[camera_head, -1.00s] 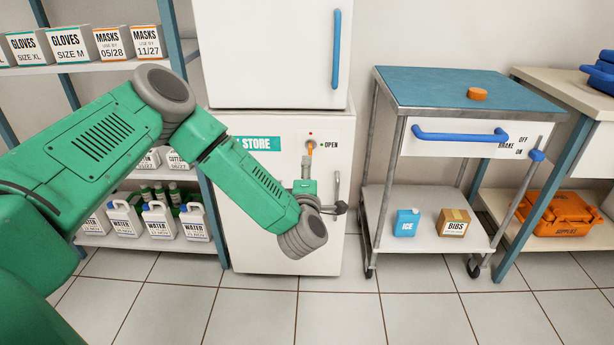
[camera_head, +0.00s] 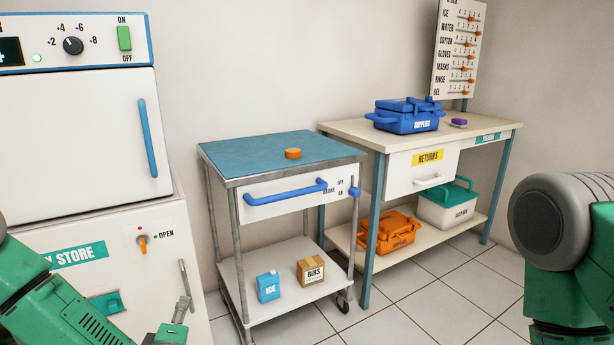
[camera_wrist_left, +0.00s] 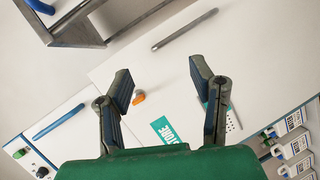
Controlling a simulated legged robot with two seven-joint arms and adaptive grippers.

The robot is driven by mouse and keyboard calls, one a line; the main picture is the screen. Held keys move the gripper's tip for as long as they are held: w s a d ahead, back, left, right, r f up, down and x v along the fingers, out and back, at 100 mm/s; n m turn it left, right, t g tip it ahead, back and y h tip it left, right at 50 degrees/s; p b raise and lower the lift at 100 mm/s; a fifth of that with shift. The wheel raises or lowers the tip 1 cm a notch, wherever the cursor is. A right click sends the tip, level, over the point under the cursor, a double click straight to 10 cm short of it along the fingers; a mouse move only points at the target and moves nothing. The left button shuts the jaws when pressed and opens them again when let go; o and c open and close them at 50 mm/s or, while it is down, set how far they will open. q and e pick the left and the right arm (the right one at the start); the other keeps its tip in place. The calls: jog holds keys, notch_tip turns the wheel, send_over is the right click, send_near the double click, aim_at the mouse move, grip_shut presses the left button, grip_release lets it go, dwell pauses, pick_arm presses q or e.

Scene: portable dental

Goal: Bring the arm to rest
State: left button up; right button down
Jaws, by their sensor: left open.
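My left arm (camera_head: 60,315) comes in at the bottom left of the head view, in front of the white store cabinet. My left gripper (camera_head: 178,322) shows only in part at the bottom edge there. In the left wrist view the left gripper (camera_wrist_left: 163,88) is open, its two fingers apart with nothing between them. The cabinet front (camera_wrist_left: 185,75) lies beyond the fingers, with its metal handle (camera_wrist_left: 185,29) and orange knob (camera_wrist_left: 139,98). Part of my right arm (camera_head: 560,235) shows at the right edge of the head view; its gripper is out of frame.
A wheeled cart (camera_head: 225,170) with a blue top bears an orange disc (camera_head: 293,153); an ice pack (camera_head: 268,286) and bibs box (camera_head: 311,270) sit below. A bench (camera_head: 480,129) holds a blue supplies case (camera_head: 408,117). Floor (camera_head: 440,290) between bench and right arm is clear.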

pick_arm(q)
jog(key=s+d+f+m+g+h, duration=0.4)
jog(key=s+d+f+m, duration=0.35)
jog(key=s, duration=0.25)
jog(key=s+a+f+m+g, duration=0.1)
jog(key=s+f+m+g, duration=0.2)
jog(key=s, duration=0.4)
jog(key=s+a+f+m+g, duration=0.1)
jog(key=s+f+m+g, duration=0.25)
jog(key=s, duration=0.45)
jog(key=s+a+m+g, duration=0.4)
jog(key=s+a, duration=0.1)
jog(key=s, duration=0.5)
notch_tip(320, 180, up, 16)
jog(key=p, duration=1.5)
jog(key=shift+a+f+y, duration=0.15)
jog(key=shift+f+y, duration=0.05)
jog(key=shift+y, duration=0.1)
